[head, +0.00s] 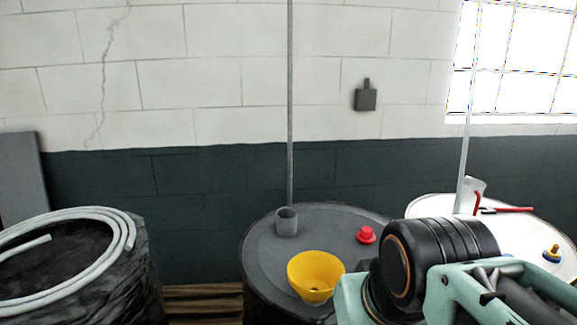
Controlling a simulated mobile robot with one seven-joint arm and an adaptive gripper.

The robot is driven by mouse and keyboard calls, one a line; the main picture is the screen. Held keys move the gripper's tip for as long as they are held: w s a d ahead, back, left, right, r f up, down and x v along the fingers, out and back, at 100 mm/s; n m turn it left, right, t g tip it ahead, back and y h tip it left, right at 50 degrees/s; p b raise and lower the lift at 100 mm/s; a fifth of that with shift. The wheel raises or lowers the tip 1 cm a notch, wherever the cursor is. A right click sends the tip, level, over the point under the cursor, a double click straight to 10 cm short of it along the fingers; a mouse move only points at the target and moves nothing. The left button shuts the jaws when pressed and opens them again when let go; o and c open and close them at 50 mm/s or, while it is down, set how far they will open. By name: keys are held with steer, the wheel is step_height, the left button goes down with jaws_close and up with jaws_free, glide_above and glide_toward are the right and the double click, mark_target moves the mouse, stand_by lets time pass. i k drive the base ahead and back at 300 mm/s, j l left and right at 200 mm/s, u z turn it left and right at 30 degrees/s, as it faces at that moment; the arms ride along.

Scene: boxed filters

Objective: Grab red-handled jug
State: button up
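A small pale jug (476,189) with a red handle stands on the white drum top (424,206) at the right, close beside a thin upright pole. My arm rises in front of that drum at the lower right and covers part of its top; the jug shows above and beyond the arm. My gripper's fingers cannot be made out in the head view, and nothing is seen touching the jug.
A red-handled tool (513,210) and a yellow-and-blue fitting (552,253) lie near the jug. The dark drum (262,250) bears a grey cup (287,222), a red cap (366,235) and a yellow funnel (315,270). A coiled hose (122,235) lies at left.

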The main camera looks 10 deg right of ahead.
mark_target(474, 189)
steer(key=z, duration=1.25)
steer(key=i+l+u, duration=0.15)
steer(key=u, duration=0.3)
steer(key=l+u, duration=0.45)
steer(key=i+l+u, duration=0.1)
steer(key=l, duration=0.4)
steer(key=i+l+u, duration=0.15)
steer(key=l, duration=0.3)
steer(key=l+u, duration=0.1)
steer(key=l, duration=0.4)
steer(key=i, duration=0.05)
